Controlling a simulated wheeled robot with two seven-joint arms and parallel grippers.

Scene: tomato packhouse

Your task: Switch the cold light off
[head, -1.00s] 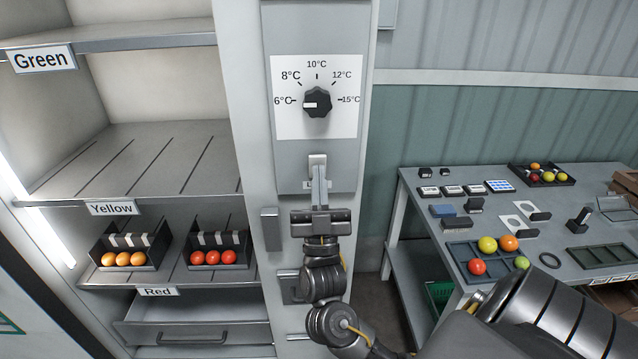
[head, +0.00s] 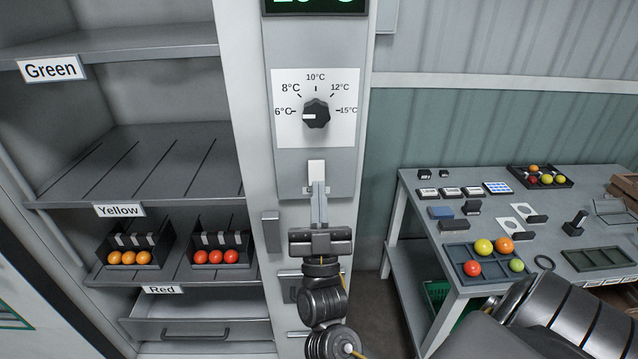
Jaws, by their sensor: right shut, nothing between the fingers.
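The light switch (head: 316,170) is a pale rocker on the grey control panel of the cold cabinet, below the temperature dial. My right gripper (head: 319,192) is upright in front of the panel, shut and empty. Its fingertips are at the lower edge of the switch and hide part of it; I cannot tell whether they touch. The cabinet's interior (head: 150,165) is dim, and no lit strip shows at its left side. My left gripper is not in view.
The dial (head: 316,114) points to about 6°C, under a partly cut-off green display (head: 314,5). Two black trays of tomatoes (head: 134,244) (head: 220,241) sit on the cabinet's lower shelf. A grey worktable (head: 418,218) with trays and small items stands at right.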

